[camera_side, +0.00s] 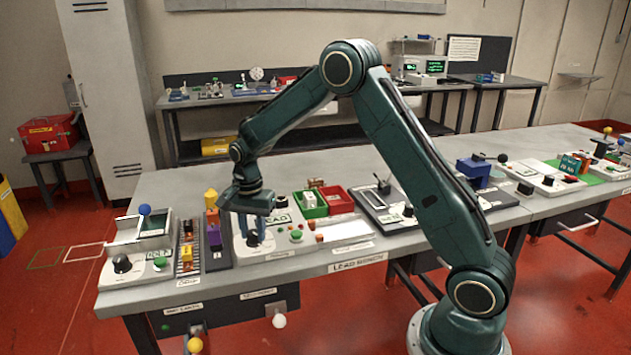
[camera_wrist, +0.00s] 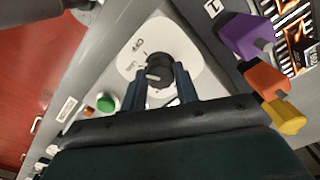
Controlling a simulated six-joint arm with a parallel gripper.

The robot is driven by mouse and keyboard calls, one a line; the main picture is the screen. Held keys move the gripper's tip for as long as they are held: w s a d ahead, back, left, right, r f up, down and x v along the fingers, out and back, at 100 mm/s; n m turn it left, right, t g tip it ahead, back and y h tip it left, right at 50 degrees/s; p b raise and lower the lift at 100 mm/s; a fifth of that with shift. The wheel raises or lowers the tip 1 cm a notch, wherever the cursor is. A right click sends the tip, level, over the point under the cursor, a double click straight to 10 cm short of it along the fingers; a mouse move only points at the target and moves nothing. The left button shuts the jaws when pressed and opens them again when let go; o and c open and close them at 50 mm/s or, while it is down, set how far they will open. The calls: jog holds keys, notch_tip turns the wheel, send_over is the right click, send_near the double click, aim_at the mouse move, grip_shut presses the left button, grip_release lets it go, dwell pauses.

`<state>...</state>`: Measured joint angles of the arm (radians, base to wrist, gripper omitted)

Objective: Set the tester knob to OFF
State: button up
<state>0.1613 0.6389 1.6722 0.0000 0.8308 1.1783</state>
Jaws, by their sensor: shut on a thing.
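The tester knob (camera_wrist: 160,72) is dark and round, with a white mark on its face, and stands on a white dial plate (camera_wrist: 190,50) in the wrist view. The word OFF is printed on the plate above and left of the knob, with a tick beside it. Another label lies left of the knob, too small to read surely. The white mark appears to lie toward the lower left, away from OFF. My gripper (camera_wrist: 162,84) is shut on the knob, one finger on each side. In the side view my gripper (camera_side: 250,228) points down over the tester (camera_side: 275,249).
A green button (camera_wrist: 105,102) sits on the same panel, left of the gripper. Purple (camera_wrist: 238,37), orange (camera_wrist: 264,78) and yellow (camera_wrist: 284,116) pieces stand close on the right. In the side view, a green bin (camera_side: 309,209) and red bin (camera_side: 336,201) stand behind the tester.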

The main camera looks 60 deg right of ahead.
aim_at(253, 232)
jog(key=m, duration=0.4)
jog(key=shift+m, duration=0.8)
jog(key=o, duration=0.8)
jog(key=shift+r, duration=0.15)
jog(key=shift+r, duration=1.6)
jog(key=shift+r, duration=0.1)
